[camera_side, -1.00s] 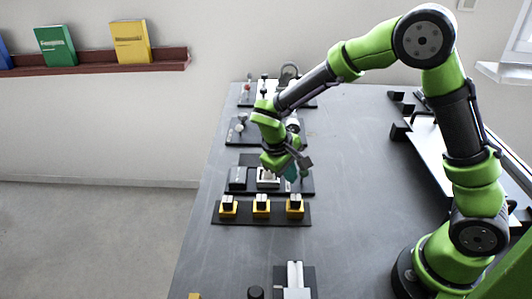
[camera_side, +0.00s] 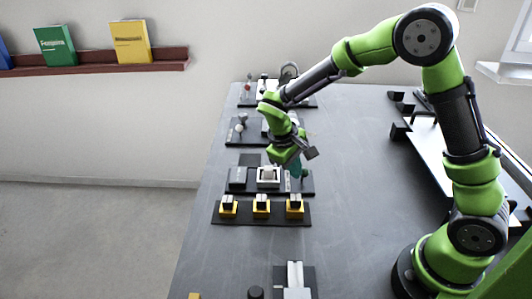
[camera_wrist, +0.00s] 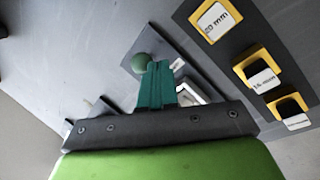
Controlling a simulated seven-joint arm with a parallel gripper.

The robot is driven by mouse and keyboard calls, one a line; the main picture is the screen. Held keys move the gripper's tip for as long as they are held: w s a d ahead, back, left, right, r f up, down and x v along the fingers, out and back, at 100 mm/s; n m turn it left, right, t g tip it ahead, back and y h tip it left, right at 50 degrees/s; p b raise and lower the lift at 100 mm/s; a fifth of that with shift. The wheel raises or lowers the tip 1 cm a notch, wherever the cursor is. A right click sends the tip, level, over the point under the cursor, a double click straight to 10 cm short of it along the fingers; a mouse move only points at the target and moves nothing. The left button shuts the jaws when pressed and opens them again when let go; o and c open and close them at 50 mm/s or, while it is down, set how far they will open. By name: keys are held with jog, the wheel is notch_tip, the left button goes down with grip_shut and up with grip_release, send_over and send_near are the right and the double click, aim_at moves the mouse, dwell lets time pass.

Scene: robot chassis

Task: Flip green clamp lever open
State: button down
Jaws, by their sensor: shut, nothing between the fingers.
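A green ball knob (camera_wrist: 141,62), which I take to be the end of the green clamp lever, shows in the wrist view just left of my fingertips. In the side view a small dark-green spot (camera_side: 304,173) at the right end of the middle plate appears to be the same knob. The rest of the lever is hidden or too small to make out. My gripper (camera_side: 297,174) points down at that end of the plate. Its teal fingers (camera_wrist: 157,68) are together and empty in the wrist view. I cannot tell whether they touch the knob.
The plate also carries a white-framed rocker (camera_side: 268,176) and a grey block (camera_side: 238,177). In front is a strip (camera_side: 279,220) with several yellow blocks. Plates with ball-ended levers (camera_side: 240,126) stand behind.

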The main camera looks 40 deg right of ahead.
jog(key=shift+w+d, duration=0.15)
jog(key=shift+w+d+r+g+y, duration=0.35)
jog(key=shift+w+d+g+y, duration=0.2)
jog(key=shift+g+y, duration=0.2)
jog(key=shift+w+d+r+n+g+y, duration=0.15)
jog(key=shift+w+d+n+g+y, duration=0.15)
jog(key=shift+w+d+g+y, duration=0.6)
jog(key=shift+w+d, duration=0.45)
jog(key=shift+r, duration=0.25)
jog(key=shift+r, duration=0.6)
